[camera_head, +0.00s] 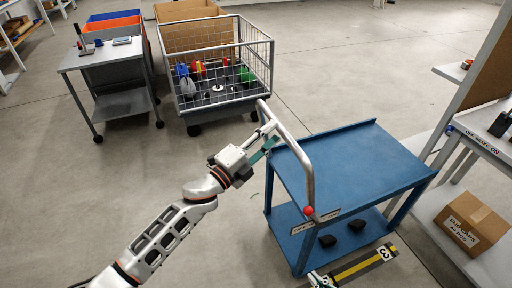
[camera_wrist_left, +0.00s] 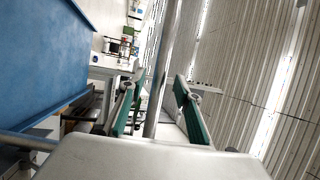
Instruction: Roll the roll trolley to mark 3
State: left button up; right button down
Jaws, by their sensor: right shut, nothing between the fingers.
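The roll trolley (camera_head: 345,165) is a blue cart with two shelves, standing right of centre; its blue top also shows in the left wrist view (camera_wrist_left: 45,50). Its grey bar handle (camera_head: 300,158) runs along its left side, with a red knob at the near end. My left gripper (camera_head: 268,146) is at the handle; in the left wrist view its green-padded fingers (camera_wrist_left: 157,108) stand apart on both sides of the bar, with gaps. Mark 3 (camera_head: 362,264) is a black and yellow strip at the trolley's near side. Only a bit of my right gripper (camera_head: 320,281) shows at the bottom edge.
A wire cage cart (camera_head: 225,102) with coloured items and a grey table cart (camera_head: 105,60) stand at the back left. A grey rack (camera_head: 480,130) with a cardboard box (camera_head: 470,222) stands close on the right. Two black items lie on the trolley's lower shelf. Floor behind is clear.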

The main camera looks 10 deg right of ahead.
pick_arm(q)
jog(key=v, duration=0.7)
jog(key=shift+s+f, duration=0.1)
jog(key=shift+s, duration=0.05)
jog(key=s+a+f+n+g+y+p, duration=0.1)
jog(key=s+a+f+n+g+y, duration=0.1)
jog(key=s+a+f+n+y, duration=1.1)
jog(key=s+a+f+n, duration=1)
jog(key=s+a+f, duration=0.2)
jog(key=s+f, duration=0.1)
jog(key=shift+f+p, duration=0.3)
jog(key=shift+f, duration=0.55)
jog(key=shift+s, duration=0.1)
